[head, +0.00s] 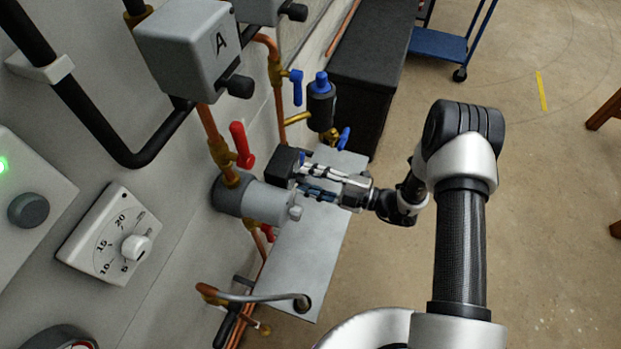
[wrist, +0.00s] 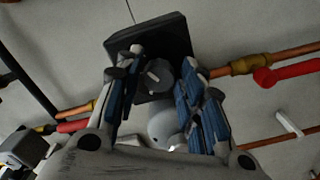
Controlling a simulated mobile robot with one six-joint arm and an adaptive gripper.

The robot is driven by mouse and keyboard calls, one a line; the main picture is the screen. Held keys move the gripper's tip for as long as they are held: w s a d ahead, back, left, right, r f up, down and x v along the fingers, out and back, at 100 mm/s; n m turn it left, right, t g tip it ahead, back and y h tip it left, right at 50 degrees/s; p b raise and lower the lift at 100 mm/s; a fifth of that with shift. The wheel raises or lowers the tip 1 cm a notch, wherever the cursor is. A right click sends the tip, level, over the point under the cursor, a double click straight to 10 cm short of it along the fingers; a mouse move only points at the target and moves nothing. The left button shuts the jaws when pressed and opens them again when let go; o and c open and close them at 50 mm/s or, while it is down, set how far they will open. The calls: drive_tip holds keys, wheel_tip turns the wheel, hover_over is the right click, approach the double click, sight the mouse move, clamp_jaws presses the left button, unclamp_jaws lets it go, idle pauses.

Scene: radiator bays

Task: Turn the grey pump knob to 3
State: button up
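The grey pump knob (wrist: 160,74) is a round knob with a pale pointer mark, on the face of a black control box (wrist: 174,38). The scale numbers cannot be read. In the head view the black box (head: 281,163) sits on the grey pump body (head: 262,203), and the knob is hidden behind my gripper. My gripper (head: 306,178) points at the box face from the right. In the wrist view its two blue-padded fingers (wrist: 157,79) stand apart, one on each side of the knob. I cannot tell whether they touch it.
Copper pipes with a red valve lever (head: 241,145) and blue levers (head: 296,87) lie close around the pump. A grey box marked A (head: 187,48) hangs above. A white dial panel (head: 108,235) is on the wall at left.

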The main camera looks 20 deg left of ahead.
drive_tip(key=shift+o, duration=0.8)
drive_tip(key=d, duration=1.2)
drive_tip(key=shift+s, duration=0.45)
drive_tip(key=shift+r, duration=0.1)
